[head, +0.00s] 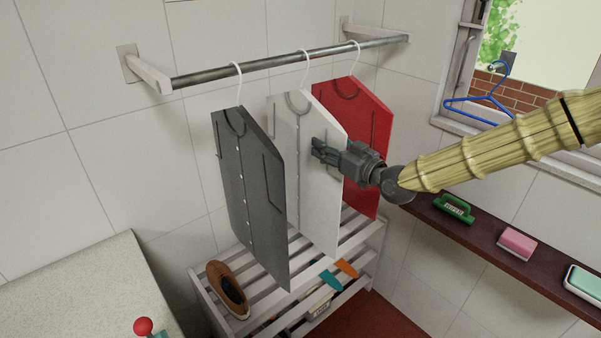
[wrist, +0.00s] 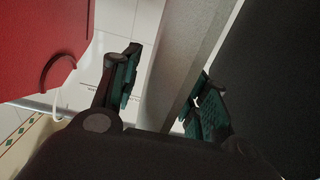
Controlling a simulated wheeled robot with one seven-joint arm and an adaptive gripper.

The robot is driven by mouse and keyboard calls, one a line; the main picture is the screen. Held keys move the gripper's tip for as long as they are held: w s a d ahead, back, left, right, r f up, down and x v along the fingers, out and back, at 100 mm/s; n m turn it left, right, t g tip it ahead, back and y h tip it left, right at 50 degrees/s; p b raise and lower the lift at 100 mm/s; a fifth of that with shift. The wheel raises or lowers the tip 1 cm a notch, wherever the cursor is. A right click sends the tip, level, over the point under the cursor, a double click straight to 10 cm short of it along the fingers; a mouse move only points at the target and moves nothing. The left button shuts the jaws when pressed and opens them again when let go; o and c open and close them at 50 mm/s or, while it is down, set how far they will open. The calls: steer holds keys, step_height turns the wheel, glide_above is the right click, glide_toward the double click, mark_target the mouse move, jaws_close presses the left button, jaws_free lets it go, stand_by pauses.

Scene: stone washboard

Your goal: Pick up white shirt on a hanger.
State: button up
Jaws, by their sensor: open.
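The white shirt (head: 288,125) hangs on a white hanger (head: 305,68) from the metal rail, between a dark grey shirt (head: 243,170) and a red shirt (head: 355,110). My gripper (head: 318,151) is at the right part of the white shirt in the head view, covering some of it. In the wrist view my gripper (wrist: 163,84) is open, and the shaded white shirt panel (wrist: 188,50) runs edge-on between its two fingers. The panel is nearer the right finger; contact cannot be told. The red shirt (wrist: 45,40) is at left, the dark shirt (wrist: 285,70) at right.
The metal rail (head: 270,64) is fixed to the tiled wall. A dark shelf (head: 478,238) at right holds a green brush (head: 455,208) and soap. A blue hanger (head: 482,100) hangs at the window.

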jaws_close()
stand_by(0.5)
